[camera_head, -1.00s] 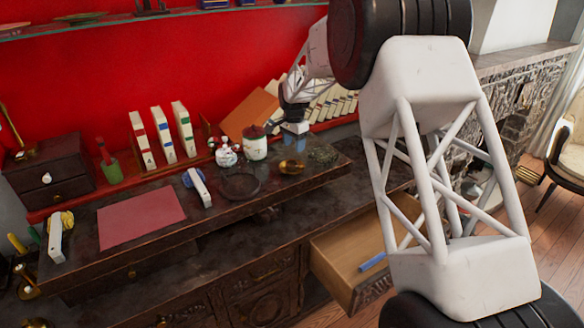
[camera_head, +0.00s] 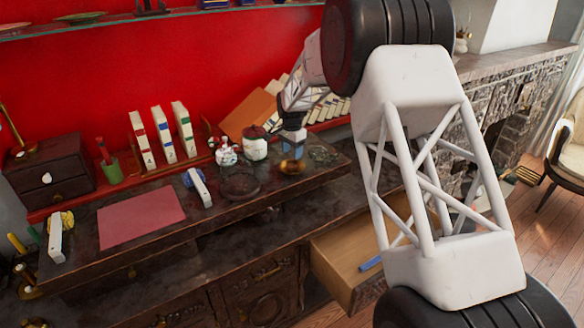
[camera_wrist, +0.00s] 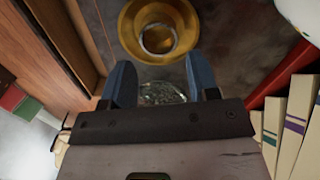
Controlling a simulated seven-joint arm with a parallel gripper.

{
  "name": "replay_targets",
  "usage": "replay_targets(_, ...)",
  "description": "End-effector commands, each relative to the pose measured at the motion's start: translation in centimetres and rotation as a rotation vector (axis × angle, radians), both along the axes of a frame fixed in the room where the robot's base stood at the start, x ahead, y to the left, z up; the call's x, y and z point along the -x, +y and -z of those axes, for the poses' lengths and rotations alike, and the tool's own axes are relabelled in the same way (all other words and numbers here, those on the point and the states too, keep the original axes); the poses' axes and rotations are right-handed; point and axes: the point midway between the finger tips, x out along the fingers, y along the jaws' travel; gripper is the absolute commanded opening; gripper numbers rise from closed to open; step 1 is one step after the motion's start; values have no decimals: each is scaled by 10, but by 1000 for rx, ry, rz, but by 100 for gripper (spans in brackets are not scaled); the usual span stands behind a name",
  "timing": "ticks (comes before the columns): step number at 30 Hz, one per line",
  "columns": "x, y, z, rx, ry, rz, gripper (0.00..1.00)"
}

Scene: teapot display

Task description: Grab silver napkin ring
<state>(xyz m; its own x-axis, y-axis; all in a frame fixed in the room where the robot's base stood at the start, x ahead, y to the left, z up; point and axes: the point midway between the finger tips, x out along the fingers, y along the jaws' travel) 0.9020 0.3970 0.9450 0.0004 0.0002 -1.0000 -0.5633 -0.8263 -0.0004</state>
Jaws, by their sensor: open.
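A silver ring (camera_wrist: 158,38) lies inside a round brass dish (camera_wrist: 130,38) at the top of the wrist view. The brass dish also shows in the head view (camera_head: 292,168), on the desk's raised top near its right end; the ring cannot be made out there. My gripper (camera_wrist: 160,82) is open, with its two blue fingers apart and nothing held between them. In the head view my gripper (camera_head: 292,150) is just above the brass dish. In the wrist view the fingertips are just below the dish's edge.
A glass dish (camera_head: 323,154) lies right of the brass dish. A dark round dish (camera_head: 240,185) and white jars (camera_head: 255,148) stand to the left. Books (camera_head: 310,105) lean behind. An open drawer (camera_head: 345,255) juts out below.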

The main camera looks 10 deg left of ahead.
Motion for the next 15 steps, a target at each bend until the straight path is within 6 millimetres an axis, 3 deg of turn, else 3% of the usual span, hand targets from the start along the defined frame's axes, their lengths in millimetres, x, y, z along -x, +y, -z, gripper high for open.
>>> replay_targets(8,0,0,1,0,0,0,55)
replay_targets(15,1,-1,19,1,2,0,55)
